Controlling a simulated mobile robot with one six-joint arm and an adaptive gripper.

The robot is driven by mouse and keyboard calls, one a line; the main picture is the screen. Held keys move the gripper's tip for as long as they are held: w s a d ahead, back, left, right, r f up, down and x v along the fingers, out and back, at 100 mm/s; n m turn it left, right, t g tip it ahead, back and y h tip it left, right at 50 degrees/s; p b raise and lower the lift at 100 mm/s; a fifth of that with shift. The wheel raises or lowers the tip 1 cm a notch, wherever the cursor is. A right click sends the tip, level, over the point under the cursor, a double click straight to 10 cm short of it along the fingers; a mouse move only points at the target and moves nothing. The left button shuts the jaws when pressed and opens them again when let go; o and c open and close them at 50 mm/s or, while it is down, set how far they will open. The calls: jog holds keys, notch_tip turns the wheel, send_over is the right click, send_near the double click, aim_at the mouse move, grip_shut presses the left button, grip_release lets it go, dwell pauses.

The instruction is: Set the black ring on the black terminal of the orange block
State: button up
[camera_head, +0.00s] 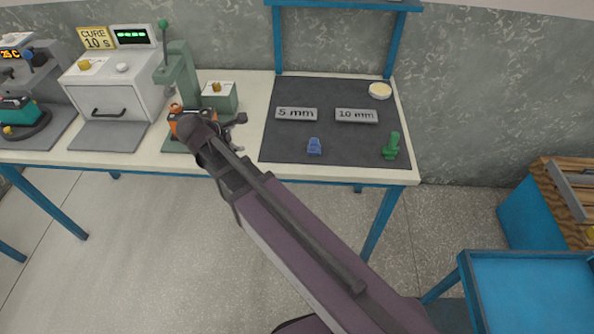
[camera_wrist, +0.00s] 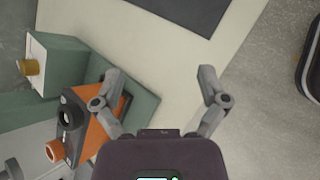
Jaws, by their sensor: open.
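The orange block (camera_wrist: 98,142) shows at the lower left in the wrist view, partly behind my gripper's left finger. It also shows in the head view (camera_head: 181,125), beside the green press and partly behind my arm. A short black cylinder (camera_wrist: 70,111) stands out from its side. I cannot tell whether this is the bare black terminal or has the black ring around it. A red-orange round piece (camera_wrist: 55,151) is below it. My gripper (camera_wrist: 160,74) is open, with nothing visible between its fingers, right of the block. In the head view the gripper (camera_head: 236,133) is partly hidden.
A green press (camera_head: 184,73) stands behind the block. A green box with a white top and brass knob (camera_wrist: 48,68) is close by. The dark mat (camera_head: 330,92) holds two labelled plates (camera_head: 296,114), a blue piece (camera_head: 314,146) and a green piece (camera_head: 391,146). A white oven (camera_head: 113,85) is left.

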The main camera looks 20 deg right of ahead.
jog(key=s+d+f+m+g, duration=0.1)
jog(key=s+d+m, duration=0.1)
jog(key=d, duration=0.1)
jog(key=s+d+f+m+g+y, duration=0.1)
jog(key=s+d+m, duration=0.1)
jog(key=d+m, duration=0.1)
jog(key=s+d+f+m+g+y, duration=0.1)
jog(key=d+m, duration=0.2)
jog(key=shift+s+f, duration=0.3)
jog(key=shift+s, duration=0.1)
jog(key=shift+s+d+f+m+g+y, duration=0.4)
jog(key=shift+s+d+m+y, duration=0.7)
jog(key=shift+m, duration=0.65)
jog(key=shift+s+d+f+m+g+y, duration=0.2)
jog(key=shift+s+d+m+g+y, duration=0.55)
jog(key=shift+s+m, duration=0.85)
jog(key=shift+s+d+f+m+g+y, duration=0.3)
jog(key=shift+s+d+m+y, duration=0.25)
jog(key=shift+s+d+m, duration=0.95)
jog(key=shift+w+a+m, duration=0.35)
jog(key=shift+w, duration=0.05)
notch_tip(320, 180, up, 6)
jog(key=p, duration=0.5)
jog(key=shift+f+p, duration=0.2)
jog(key=shift+p, duration=0.1)
